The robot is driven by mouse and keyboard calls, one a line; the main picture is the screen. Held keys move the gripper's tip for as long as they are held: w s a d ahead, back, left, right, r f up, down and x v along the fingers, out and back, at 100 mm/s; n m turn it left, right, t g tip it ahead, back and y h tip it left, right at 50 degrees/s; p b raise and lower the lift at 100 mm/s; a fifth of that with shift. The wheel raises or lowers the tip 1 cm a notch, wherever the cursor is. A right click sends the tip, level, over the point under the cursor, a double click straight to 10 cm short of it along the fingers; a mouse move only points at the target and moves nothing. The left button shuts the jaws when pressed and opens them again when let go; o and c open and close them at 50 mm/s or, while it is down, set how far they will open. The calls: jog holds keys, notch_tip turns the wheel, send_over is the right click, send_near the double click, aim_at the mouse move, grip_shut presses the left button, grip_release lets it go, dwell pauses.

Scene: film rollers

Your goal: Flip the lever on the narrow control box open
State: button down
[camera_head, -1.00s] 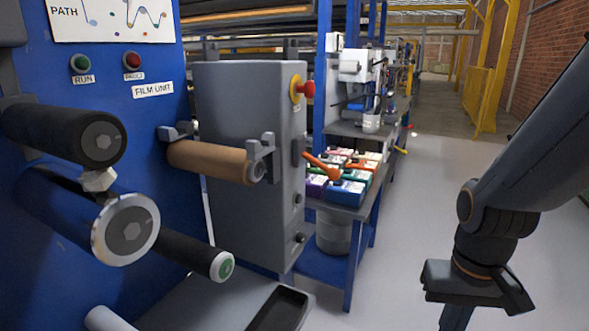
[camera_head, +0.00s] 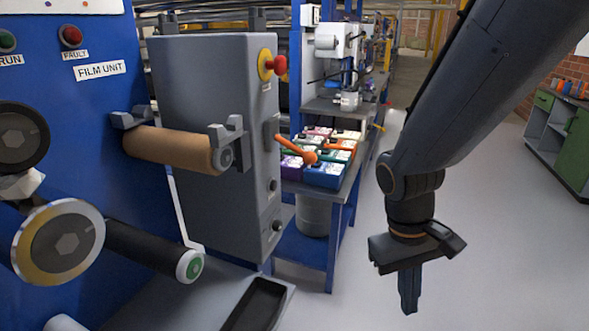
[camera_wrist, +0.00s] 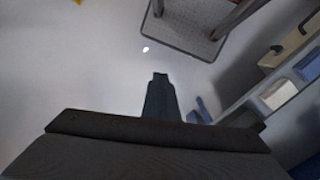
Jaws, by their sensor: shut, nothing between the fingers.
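The narrow control box (camera_head: 210,140) is a tall grey cabinet left of the middle in the head view. Its orange lever (camera_head: 293,143) sticks out from the narrow right side, angled down to the right and ending in a round knob. A red and yellow emergency button (camera_head: 270,64) sits above it on the same side. My gripper (camera_head: 409,298) hangs pointing down over the floor, right of the lever and lower in the picture, apart from it. It is shut and empty. In the wrist view my gripper (camera_wrist: 160,82) points at the floor, and I cannot make out the lever there.
A blue film unit (camera_head: 90,110) with rollers stands at the left. A brown roller (camera_head: 170,150) crosses in front of the box. A blue-framed bench (camera_head: 340,195) with several colourful containers stands behind the lever. The grey floor (camera_head: 480,240) around my gripper is open.

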jog(key=w+d+n+h, duration=0.1)
jog(key=w+n+h, duration=0.2)
jog(key=n+h, duration=0.1)
jog(key=n+t+b, duration=0.2)
jog(key=n+t, duration=1.1)
jog(key=t, duration=0.5)
send_near(298, 150)
notch_tip(298, 150, down, 4)
jog(key=s+a, duration=0.2)
jog(key=s, duration=0.1)
jog(key=shift+w+d+f+h, duration=0.15)
jog(key=shift+d+h, duration=0.1)
jog(key=shift+h, duration=0.15)
jog(key=p+x, duration=0.1)
jog(key=x, duration=0.9)
jog(key=shift+p, duration=0.3)
jog(key=shift+d+r, duration=0.1)
jog(key=shift+r, duration=0.1)
